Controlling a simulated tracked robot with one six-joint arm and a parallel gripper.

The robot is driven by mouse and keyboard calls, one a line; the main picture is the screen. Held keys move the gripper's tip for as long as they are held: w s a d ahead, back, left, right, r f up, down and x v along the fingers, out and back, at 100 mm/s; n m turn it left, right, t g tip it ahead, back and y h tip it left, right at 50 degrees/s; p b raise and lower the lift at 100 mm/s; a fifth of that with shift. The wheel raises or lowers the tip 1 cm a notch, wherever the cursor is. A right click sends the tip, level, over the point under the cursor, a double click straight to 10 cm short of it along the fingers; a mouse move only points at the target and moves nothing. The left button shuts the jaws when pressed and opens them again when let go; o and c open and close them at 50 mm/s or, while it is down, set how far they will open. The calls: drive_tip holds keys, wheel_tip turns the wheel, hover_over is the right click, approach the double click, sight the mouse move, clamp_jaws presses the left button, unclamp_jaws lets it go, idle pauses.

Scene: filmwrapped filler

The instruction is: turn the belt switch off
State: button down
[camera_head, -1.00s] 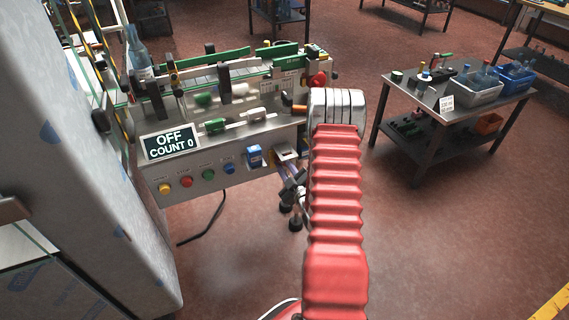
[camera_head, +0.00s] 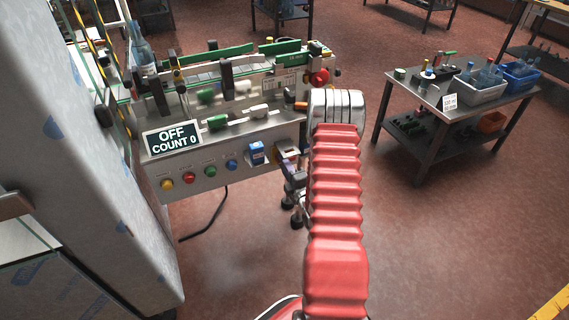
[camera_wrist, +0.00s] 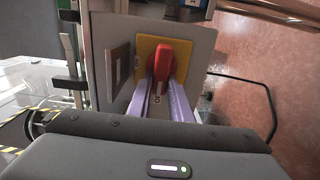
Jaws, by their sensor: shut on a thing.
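The belt switch is a red handle (camera_wrist: 166,58) on a yellow plate (camera_wrist: 145,50), set in a pale panel in the wrist view. The handle points down toward a mark at the plate's lower edge. My gripper (camera_wrist: 161,86) has its two purple fingers on either side of the handle's lower end, shut on it. In the head view my red arm hides most of the gripper and the switch handle. The display (camera_head: 173,138) on the belt machine reads OFF and COUNT 0.
A dark table (camera_head: 455,100) with crates stands right. A grey cabinet (camera_head: 85,170) stands close left. Floor between is clear.

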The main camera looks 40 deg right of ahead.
drive_tip(key=shift+a+f, duration=0.2)
idle(0.3)
drive_tip(key=c, duration=1.9)
unclamp_jaws()
drive_tip(key=shift+c, duration=0.2)
drive_tip(key=o, duration=0.4)
drive_tip(key=shift+d+r, duration=0.1)
drive_tip(key=shift+c, duration=0.2)
drive_tip(key=v, duration=1.3)
drive_tip(key=shift+s, duration=0.4)
